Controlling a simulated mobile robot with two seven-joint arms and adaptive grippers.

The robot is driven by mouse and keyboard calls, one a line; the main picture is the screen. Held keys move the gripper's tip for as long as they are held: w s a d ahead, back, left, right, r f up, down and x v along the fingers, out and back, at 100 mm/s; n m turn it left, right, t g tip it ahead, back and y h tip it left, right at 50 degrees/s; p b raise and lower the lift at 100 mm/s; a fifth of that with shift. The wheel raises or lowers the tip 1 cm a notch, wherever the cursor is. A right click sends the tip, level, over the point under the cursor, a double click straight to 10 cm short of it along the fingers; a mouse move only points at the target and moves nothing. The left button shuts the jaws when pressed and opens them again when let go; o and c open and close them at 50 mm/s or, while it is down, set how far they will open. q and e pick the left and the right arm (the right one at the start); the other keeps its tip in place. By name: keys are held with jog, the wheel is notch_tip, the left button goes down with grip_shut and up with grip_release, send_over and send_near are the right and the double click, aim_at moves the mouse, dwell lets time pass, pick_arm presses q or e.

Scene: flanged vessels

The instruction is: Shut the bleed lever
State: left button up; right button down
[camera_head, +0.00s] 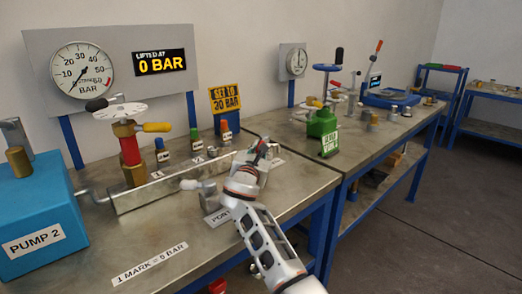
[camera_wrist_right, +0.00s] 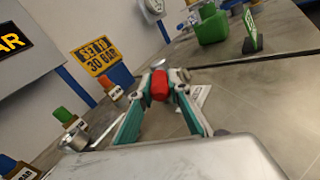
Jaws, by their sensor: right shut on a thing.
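My right gripper (camera_head: 262,152) is at the right end of a long metal manifold block (camera_head: 165,190) on the bench. In the right wrist view its fingertips (camera_wrist_right: 160,84) are shut on a red grip (camera_wrist_right: 158,86), which looks like the end of a lever. The gripper hides the rest of this lever, so I cannot tell its angle. A white label (camera_head: 277,163) lies beside the gripper, too small to read. My left gripper is not in view.
The gauge (camera_head: 82,70) needle is low; the display (camera_head: 162,62) reads 0 BAR.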

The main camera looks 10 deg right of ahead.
jog(key=shift+f, duration=0.2)
jog(key=c, duration=1.9)
grip_release()
jog(key=shift+a, duration=0.1)
jog(key=shift+r, duration=0.1)
notch_tip(320, 180, up, 10)
